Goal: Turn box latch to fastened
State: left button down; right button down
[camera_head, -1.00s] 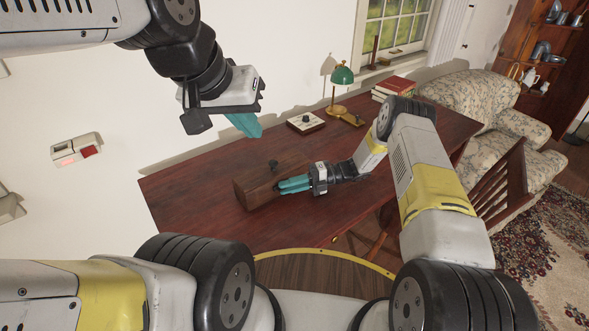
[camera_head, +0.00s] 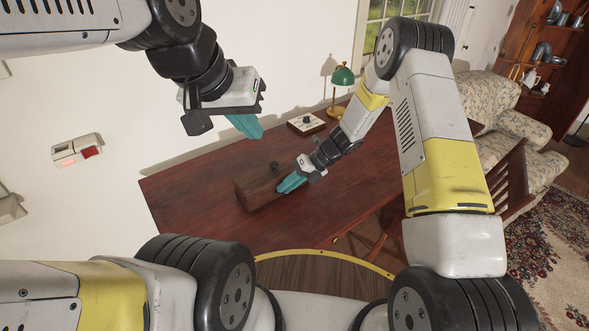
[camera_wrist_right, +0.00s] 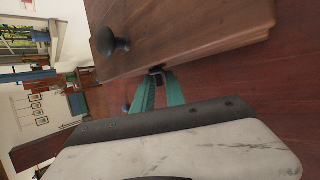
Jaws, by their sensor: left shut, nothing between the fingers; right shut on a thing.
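The wooden box (camera_head: 252,192) sits on the dark red desk, with a black knob (camera_head: 274,164) on its top. In the right wrist view the box (camera_wrist_right: 190,35) fills the upper part and its knob (camera_wrist_right: 112,42) is at left. The small dark box latch (camera_wrist_right: 156,70) shows at the box's edge, between the tips of my right gripper (camera_wrist_right: 162,80). In the head view my right gripper (camera_head: 283,188) is shut at the box's right front side; its fingers hide the latch there. My left gripper (camera_head: 250,128) is shut and empty, held up in front of the wall.
The desk (camera_head: 190,205) is clear around the box. A small device with a dark knob (camera_head: 306,123) and a green lamp (camera_head: 343,77) stand at its back. A red-and-white wall box (camera_head: 76,150) is at left. A chair (camera_head: 510,185) and a floral sofa (camera_head: 495,100) are at right.

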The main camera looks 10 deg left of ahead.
jog(key=h, duration=0.1)
jog(key=t, duration=0.1)
jog(key=t+h, duration=0.1)
jog(key=shift+s+a+r+n+h, duration=0.2)
jog(key=shift+a+n+h, duration=0.1)
jog(key=shift+n, duration=0.1)
jog(key=shift+s+n+t+h, duration=0.15)
jog(key=shift+n+t+h, duration=0.25)
jog(key=shift+t+h, duration=0.95)
jog(key=shift+t, duration=0.25)
jog(key=shift+a, duration=0.1)
jog(key=c, duration=1.6)
grip_release()
jog(key=shift+o, duration=0.2)
jog(key=v, duration=0.7)
jog(key=shift+r, duration=0.35)
